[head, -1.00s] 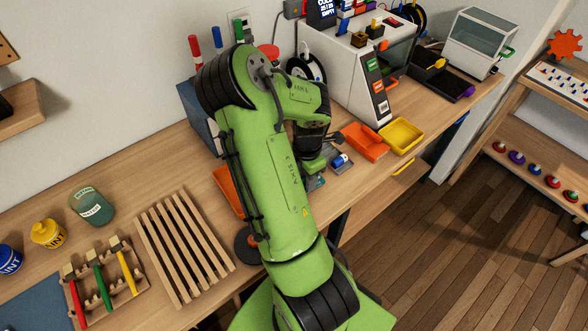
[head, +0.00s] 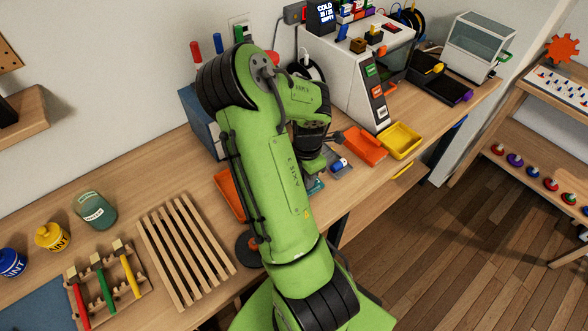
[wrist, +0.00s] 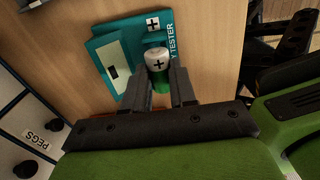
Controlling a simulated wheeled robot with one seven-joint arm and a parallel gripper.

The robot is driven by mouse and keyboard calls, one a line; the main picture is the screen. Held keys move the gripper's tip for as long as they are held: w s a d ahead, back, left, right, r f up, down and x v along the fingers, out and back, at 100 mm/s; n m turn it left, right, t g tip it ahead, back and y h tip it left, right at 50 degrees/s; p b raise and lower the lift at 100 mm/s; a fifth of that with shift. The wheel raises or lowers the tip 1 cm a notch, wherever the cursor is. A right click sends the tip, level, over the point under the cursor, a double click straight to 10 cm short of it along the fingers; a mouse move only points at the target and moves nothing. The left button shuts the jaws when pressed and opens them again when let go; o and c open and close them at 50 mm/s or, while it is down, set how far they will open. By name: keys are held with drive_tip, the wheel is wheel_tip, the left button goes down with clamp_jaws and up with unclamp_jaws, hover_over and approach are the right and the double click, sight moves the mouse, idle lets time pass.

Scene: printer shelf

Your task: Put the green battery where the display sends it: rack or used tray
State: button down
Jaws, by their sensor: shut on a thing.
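My gripper (wrist: 165,88) is shut on the green battery (wrist: 159,70), which has a white top with a plus sign. The battery is upright toward the wrist camera, over the edge of the teal battery tester (wrist: 103,45); I cannot tell if it touches it. In the head view my arm hides the gripper and green battery; a bit of the tester (head: 316,186) shows. A blue-and-white battery (head: 339,164) lies in a grey holder beside it. No tray or rack label is readable.
An orange tray (head: 365,147) and a yellow tray (head: 401,139) lie before the white printer (head: 352,75). Its screen (head: 324,14) reads "COLD 25/25 EMPTY". Another orange tray (head: 228,194) and a slatted wooden rack (head: 186,248) lie left of my arm.

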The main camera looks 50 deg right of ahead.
drive_tip(key=shift+r+p, duration=1.75)
drive_tip(key=shift+r, duration=0.8)
